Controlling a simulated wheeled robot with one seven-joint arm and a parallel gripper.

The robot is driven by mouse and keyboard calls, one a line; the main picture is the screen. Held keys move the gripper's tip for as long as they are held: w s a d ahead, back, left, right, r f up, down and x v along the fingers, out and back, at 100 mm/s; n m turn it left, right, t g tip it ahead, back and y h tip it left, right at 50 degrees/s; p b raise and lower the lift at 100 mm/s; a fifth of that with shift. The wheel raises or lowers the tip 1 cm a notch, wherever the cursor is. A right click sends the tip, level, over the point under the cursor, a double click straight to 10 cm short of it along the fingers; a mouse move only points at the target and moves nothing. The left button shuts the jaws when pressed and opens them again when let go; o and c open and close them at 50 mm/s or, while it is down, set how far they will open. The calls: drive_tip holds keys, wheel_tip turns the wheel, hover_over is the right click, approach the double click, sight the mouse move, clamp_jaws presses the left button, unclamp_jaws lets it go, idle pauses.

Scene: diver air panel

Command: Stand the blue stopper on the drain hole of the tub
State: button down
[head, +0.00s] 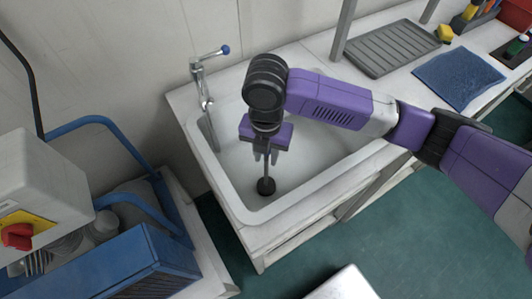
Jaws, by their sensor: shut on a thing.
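The white tub (310,165) is set in the counter in the middle of the head view. My gripper (266,156) points down over the tub's near left part, its fingers shut on a thin upright stem. At the stem's lower end is a dark rounded piece (266,187), which I take to be the stopper; it looks almost black here, not clearly blue. It is low in the tub, and I cannot tell whether it touches the floor. I cannot make out the drain hole; the stopper or my gripper may hide it.
A tap with a blue knob (225,50) stands at the tub's back left corner. A grey ribbed drain tray (390,47) and a blue cloth (458,79) lie on the counter to the right. A blue-framed cart (130,265) stands at lower left.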

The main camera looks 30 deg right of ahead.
drive_tip(key=shift+f, duration=0.3)
drive_tip(key=shift+c, duration=2.4)
unclamp_jaws()
drive_tip(key=shift+r+p, duration=3.3)
drive_tip(key=shift+r, duration=1.25)
drive_tip(key=shift+f, duration=0.1)
